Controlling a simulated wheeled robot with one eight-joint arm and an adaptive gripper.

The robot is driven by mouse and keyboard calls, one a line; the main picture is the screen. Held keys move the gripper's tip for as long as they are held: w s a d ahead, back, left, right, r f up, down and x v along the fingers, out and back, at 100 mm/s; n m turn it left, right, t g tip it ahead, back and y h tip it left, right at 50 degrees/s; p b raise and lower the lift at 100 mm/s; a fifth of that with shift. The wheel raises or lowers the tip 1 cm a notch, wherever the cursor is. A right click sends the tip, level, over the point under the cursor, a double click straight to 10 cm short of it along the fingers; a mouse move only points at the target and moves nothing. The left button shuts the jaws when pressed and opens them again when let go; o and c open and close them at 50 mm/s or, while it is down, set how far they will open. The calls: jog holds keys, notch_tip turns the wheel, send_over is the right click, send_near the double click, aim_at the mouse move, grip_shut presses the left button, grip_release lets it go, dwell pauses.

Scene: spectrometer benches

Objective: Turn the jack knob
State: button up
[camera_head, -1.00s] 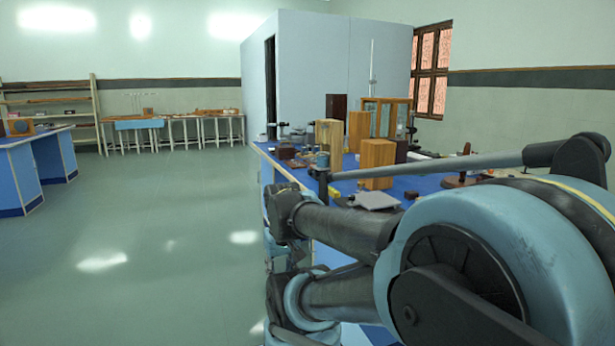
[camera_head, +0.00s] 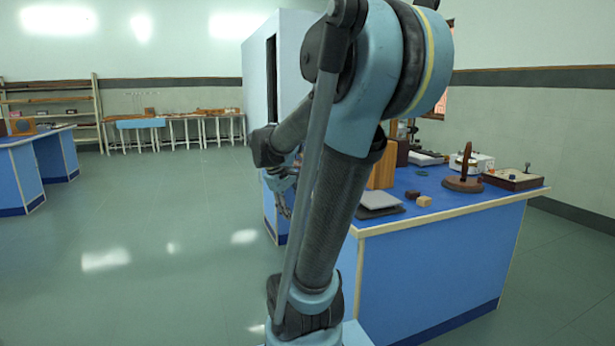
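A low device with a pale flat plate on a dark base, which looks like the jack (camera_head: 379,201), sits near the front left edge of the blue bench top (camera_head: 455,212). Its knob is too small to make out or is hidden. My arm stands upright in front of the bench and covers its left part. My gripper (camera_head: 284,207) shows in part behind the arm, low at the bench's left side and apart from the jack. I cannot tell how its fingers are set.
A tall wooden block (camera_head: 382,170) stands behind the jack. Two small blocks (camera_head: 424,201) lie to its right. A brown stand (camera_head: 464,175), a white instrument (camera_head: 480,162) and a box (camera_head: 512,178) are farther right. The floor (camera_head: 150,240) at left is clear.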

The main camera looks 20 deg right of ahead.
jog(key=w+d+r+n+h, duration=0.2)
jog(key=w, duration=0.8)
jog(key=w+d+r+n+h, duration=0.2)
jog(key=w+d+h, duration=0.1)
jog(key=w, duration=0.7)
jog(key=w+d+r+n+h, duration=0.1)
jog(key=w+d+n+h, duration=0.1)
jog(key=w, duration=0.8)
jog(key=w+a+f+n+g+h, duration=0.1)
jog(key=w+f+n+h, duration=0.3)
jog(key=w, duration=0.6)
jog(key=w+f+n+h, duration=0.1)
jog(key=w+f+h, duration=0.1)
jog(key=w+f, duration=0.65)
jog(key=w+d, duration=0.1)
jog(key=d, duration=0.4)
jog(key=w+d+r, duration=0.1)
jog(key=d, duration=0.5)
jog(key=w+d+r, duration=0.1)
jog(key=d, duration=0.5)
jog(key=shift+r, duration=0.25)
jog(key=shift+c, duration=0.6)
jog(key=c, duration=1)
